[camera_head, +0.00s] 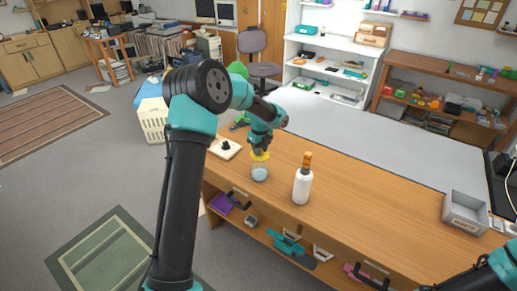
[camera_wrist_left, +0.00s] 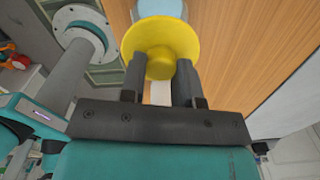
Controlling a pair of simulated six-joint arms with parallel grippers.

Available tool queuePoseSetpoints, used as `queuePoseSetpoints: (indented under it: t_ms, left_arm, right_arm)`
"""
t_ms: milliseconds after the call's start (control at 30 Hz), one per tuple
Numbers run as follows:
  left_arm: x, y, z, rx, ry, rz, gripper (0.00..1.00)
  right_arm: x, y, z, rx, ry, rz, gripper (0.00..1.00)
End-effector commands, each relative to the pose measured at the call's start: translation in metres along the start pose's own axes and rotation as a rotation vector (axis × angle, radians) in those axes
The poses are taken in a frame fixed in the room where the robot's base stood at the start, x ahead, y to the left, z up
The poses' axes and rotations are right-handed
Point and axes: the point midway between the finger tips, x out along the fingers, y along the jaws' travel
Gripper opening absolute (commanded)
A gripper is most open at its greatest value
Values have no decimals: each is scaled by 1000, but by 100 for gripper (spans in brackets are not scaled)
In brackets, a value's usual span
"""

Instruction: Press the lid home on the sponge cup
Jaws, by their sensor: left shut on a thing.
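The sponge cup (camera_head: 260,174) is a small clear cup with pale blue inside, upright on the wooden bench. Its pale blue shows beyond the lid in the left wrist view (camera_wrist_left: 160,8). The yellow lid (camera_head: 260,156) is at the cup's mouth; I cannot tell whether it touches the rim or is seated. My left gripper (camera_head: 261,149) points down over the cup. In the left wrist view its two dark fingers are shut on the knob of the yellow lid (camera_wrist_left: 148,42). My right arm enters at the lower right, its gripper out of frame.
A white bottle (camera_head: 302,188) with an orange cap stands just right of the cup. A pale board with a black knob (camera_head: 225,147) lies to the left. A grey bin (camera_head: 464,210) sits at the bench's right. The bench between bottle and bin is clear.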

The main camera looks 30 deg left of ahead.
Motion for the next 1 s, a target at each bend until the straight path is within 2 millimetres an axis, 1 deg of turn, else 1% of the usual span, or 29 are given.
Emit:
queuePoseSetpoints:
  t_ms: [267, 800, 1000]
  left_arm:
    - [11, 0, 0, -1, 1, 1, 7]
    - [53, 0, 0, -2, 1, 1, 7]
    - [62, 0, 0, -1, 0, 1, 7]
  right_arm:
    - [0, 0, 0, 0, 0, 0, 50]
    - [0, 0, 0, 0, 0, 0, 50]
    - [0, 0, 0, 0, 0, 0, 50]
